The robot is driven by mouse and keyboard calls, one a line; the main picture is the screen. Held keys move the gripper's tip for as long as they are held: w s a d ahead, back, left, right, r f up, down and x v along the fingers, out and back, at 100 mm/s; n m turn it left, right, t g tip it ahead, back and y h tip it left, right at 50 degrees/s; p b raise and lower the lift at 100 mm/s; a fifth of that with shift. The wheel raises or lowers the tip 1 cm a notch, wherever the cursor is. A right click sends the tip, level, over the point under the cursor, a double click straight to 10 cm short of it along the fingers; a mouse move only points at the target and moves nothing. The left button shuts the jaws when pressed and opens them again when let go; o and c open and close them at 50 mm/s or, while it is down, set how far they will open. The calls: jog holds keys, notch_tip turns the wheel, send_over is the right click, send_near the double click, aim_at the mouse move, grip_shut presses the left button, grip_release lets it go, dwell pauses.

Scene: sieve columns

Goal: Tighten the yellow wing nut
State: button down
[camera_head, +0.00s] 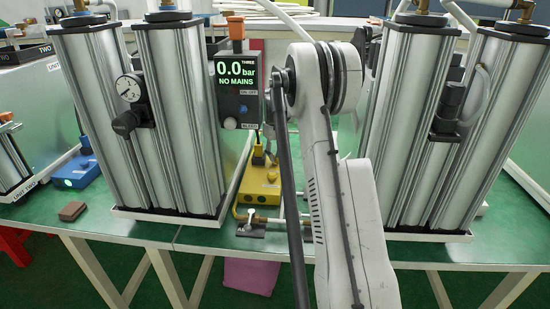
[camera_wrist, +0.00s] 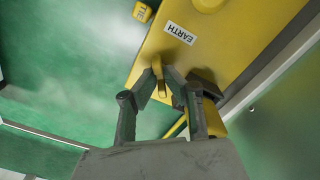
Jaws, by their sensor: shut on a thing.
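The yellow wing nut (camera_wrist: 163,88) sits by the lower edge of the yellow box labelled EARTH in the wrist view. My gripper (camera_wrist: 166,80) is shut on it, with one dark finger on each side. The fingers cover part of the nut. The yellow box (camera_wrist: 228,45) also shows in the head view (camera_head: 256,189), on the green bench between the metal columns. In the head view my arm stands in front of the right side of the box, and my gripper and the wing nut cannot be made out there.
Right columns (camera_head: 425,125) stand close to my arm. A blue box (camera_head: 76,172) and a brown block (camera_head: 72,211) are at left.

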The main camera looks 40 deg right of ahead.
jog(key=m, duration=0.7)
jog(key=shift+b, duration=0.3)
dwell(0.4)
jog(key=c, duration=1.8)
grip_release()
jog(key=shift+c, duration=0.2)
notch_tip(320, 180, up, 12)
